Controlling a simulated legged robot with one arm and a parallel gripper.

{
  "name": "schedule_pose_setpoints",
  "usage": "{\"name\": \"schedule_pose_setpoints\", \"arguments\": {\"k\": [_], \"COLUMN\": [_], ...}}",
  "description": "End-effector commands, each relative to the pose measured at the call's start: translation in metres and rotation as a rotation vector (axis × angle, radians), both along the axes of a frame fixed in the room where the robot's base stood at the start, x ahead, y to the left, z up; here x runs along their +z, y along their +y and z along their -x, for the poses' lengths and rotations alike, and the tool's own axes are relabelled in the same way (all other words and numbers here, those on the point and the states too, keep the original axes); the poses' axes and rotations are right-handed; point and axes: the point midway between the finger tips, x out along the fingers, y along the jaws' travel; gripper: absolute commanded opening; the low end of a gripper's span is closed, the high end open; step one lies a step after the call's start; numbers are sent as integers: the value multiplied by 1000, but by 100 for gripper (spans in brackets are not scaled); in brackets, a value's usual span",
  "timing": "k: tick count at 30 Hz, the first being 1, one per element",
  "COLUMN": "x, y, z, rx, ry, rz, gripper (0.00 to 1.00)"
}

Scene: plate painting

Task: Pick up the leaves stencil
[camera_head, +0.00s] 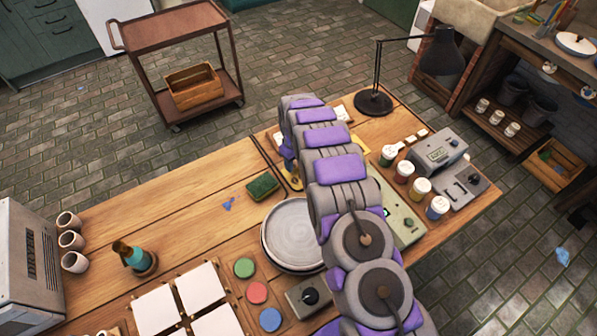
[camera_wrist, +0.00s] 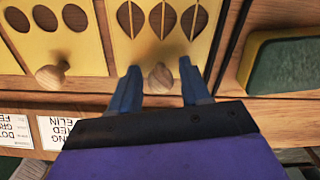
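The leaves stencil (camera_wrist: 122,50) is a yellow plate with leaf-shaped cutouts, each split by a thin rib, at the top middle of the wrist view. Its round wooden knob (camera_wrist: 160,78) stands at its near edge. My gripper (camera_wrist: 159,67) is open, with one blue finger on each side of the knob and a visible gap to both. In the head view my arm hides most of the stencil area; a yellow piece (camera_head: 292,177) shows left of the arm, and I cannot tell which stencil it is.
Another yellow stencil (camera_wrist: 88,53) with plain oval cutouts and its own knob (camera_wrist: 51,77) lies to the left. A green and yellow sponge (camera_wrist: 288,75) lies to the right. Paper labels (camera_wrist: 64,130) are below. A grey round plate (camera_head: 292,232) and a black lamp (camera_head: 374,101) stand near my arm.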

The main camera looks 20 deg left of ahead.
Motion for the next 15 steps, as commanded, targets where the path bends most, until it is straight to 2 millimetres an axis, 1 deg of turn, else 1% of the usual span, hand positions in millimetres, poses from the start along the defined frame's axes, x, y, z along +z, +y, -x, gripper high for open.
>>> {"name": "schedule_pose_setpoints", "arguments": {"k": [1, 2, 13, 15], "x": [0, 0, -1, -1], "y": [0, 0, 0, 0], "z": [0, 0, 0, 0], "rx": [0, 0, 0, 0], "ry": [0, 0, 1, 1], "rz": [1, 1, 0, 0], "gripper": [40, 37, 2, 0]}}
